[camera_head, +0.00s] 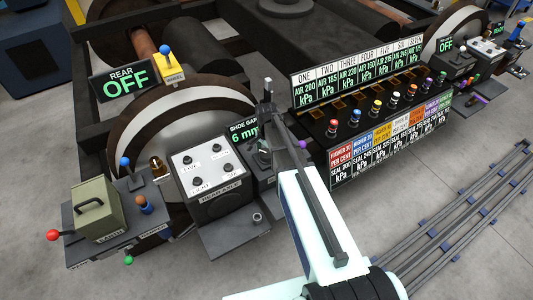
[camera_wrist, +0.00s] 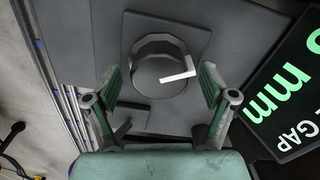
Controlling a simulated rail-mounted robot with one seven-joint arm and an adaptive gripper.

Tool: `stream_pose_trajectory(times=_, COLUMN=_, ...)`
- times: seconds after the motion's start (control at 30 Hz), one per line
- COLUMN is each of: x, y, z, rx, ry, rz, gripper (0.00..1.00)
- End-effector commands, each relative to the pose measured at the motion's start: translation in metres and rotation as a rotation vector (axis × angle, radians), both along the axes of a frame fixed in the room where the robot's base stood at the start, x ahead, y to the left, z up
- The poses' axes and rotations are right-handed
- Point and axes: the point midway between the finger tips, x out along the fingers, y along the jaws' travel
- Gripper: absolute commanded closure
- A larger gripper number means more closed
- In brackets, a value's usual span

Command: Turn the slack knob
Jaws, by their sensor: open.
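The slack knob, taken to be the round dark grey knob (camera_wrist: 150,72) with a white pointer mark, sits on a square grey plate in the wrist view. The pointer runs to the right and bends upward at its end. My gripper (camera_wrist: 159,78) is open, with one green-grey finger to the left of the knob and one to the right. Gaps show between the fingers and the knob in the picture; I cannot tell the height between them. A shoe gap display (camera_head: 243,133) reads 6 mm and also shows at the right of the wrist view (camera_wrist: 287,100). In the head view my arm's end largely hides the knob.
A dial box (camera_head: 212,178) labelled REAR AXLE stands left of my gripper. Further left are a green box (camera_head: 97,210) and coloured levers. A panel of colour-topped valves (camera_head: 375,110) stands to the right. Rails (camera_head: 460,225) run across open floor at lower right.

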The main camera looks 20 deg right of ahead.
Motion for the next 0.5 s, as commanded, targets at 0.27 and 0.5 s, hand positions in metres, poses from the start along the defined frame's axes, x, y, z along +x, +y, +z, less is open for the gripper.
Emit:
stream_pose_trajectory(times=0.27, x=0.0, y=0.0, z=0.038, rx=0.0, ry=-0.002, rz=0.0, gripper=0.17)
stream_pose_trajectory(times=0.5, x=0.0, y=0.0, z=0.082, rx=0.0, ry=-0.002, rz=0.0, gripper=0.17)
